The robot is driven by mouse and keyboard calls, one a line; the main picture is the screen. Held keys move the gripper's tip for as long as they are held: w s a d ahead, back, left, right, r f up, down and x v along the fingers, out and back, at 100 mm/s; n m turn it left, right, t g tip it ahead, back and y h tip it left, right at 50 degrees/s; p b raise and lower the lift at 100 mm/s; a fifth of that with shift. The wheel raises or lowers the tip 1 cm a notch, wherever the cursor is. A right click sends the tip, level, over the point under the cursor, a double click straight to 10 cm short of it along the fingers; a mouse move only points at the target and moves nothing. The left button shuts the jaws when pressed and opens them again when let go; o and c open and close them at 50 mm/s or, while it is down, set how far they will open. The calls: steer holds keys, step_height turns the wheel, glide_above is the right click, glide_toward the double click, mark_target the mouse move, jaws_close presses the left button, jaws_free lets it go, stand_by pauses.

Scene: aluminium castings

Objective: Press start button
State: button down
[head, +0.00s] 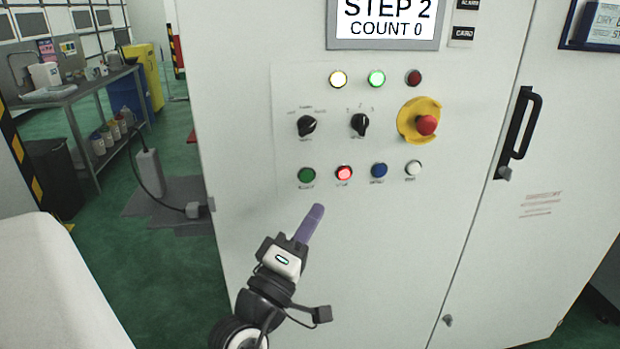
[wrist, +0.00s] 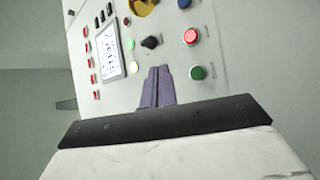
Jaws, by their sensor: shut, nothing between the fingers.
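The control panel (head: 290,115) is on the front of a pale cabinet. Its bottom row holds a green button (head: 307,175), a lit red button (head: 344,173), a blue button (head: 379,170) and a white button (head: 414,168). The labels under them are too small to read surely. My gripper (head: 317,211) is shut and empty, its purple fingers pointing up just below the green and red buttons, apart from them in the picture. In the wrist view the shut fingers (wrist: 158,72) point at the panel, with the green button (wrist: 197,73) and red button (wrist: 191,37) to their right.
Above the row are two black selector knobs (head: 307,126) and a red emergency stop (head: 426,125) on a yellow base. A screen (head: 386,20) reads STEP 2, COUNT 0. A black door handle (head: 519,135) sticks out at the right. A bench (head: 75,88) stands at the left.

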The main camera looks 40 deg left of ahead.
mark_target(307, 175)
steer(key=shift+a, duration=0.1)
steer(key=shift+w+a, duration=1.4)
steer(key=shift+a, duration=0.25)
steer(key=shift+w+a, duration=1.4)
steer(key=shift+a, duration=0.2)
steer(key=shift+w, duration=0.1)
steer(key=shift+w+a+b, duration=0.2)
steer(key=shift+a+b, duration=0.1)
steer(key=shift+w+a, duration=0.25)
steer(key=shift+a, duration=0.05)
stand_by(0.4)
steer(key=shift+d, duration=0.1)
steer(key=shift+s+d, duration=0.5)
steer(key=shift+s, duration=0.05)
